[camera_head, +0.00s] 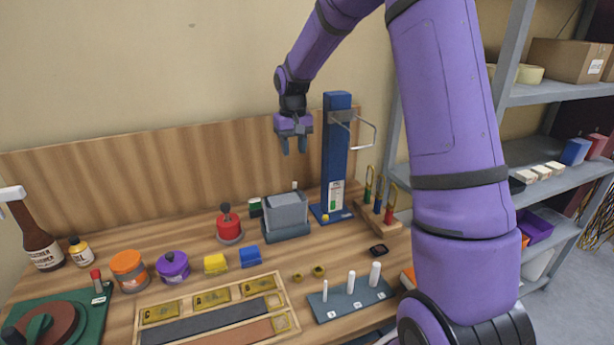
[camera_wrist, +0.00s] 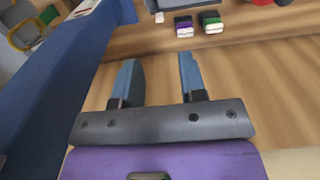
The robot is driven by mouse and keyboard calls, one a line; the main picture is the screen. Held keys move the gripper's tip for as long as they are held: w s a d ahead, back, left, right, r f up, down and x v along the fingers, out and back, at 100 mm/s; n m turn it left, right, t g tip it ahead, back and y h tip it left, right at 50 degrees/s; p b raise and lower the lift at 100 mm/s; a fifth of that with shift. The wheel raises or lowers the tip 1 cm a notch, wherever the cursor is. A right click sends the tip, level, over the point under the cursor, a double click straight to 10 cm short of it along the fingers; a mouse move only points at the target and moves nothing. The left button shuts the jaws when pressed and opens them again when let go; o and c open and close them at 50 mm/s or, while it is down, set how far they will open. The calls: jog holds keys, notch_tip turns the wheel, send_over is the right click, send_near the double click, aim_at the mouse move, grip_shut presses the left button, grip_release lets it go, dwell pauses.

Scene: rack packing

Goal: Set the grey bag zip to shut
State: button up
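The grey bag (camera_head: 287,212) appears to be the upright, box-like grey thing on the workbench, left of the blue post. Its zip is too small to make out, so I cannot tell how it is set. My gripper (camera_head: 294,146) hangs fingers down, well above and behind the bag, beside the top of the blue post. In the wrist view my gripper (camera_wrist: 160,78) has its two blue-grey fingers apart with nothing between them. A grey edge (camera_wrist: 168,4) at the top of that view may be part of the bag.
The tall blue post (camera_head: 336,150) with a metal loop stands close right of my gripper. Jars, blocks and a wooden tray (camera_head: 290,317) crowd the front.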

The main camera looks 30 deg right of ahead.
aim_at(295, 186)
notch_tip(295, 186, down, 11)
jog(key=shift+r, duration=0.1)
dwell(0.4)
grip_shut()
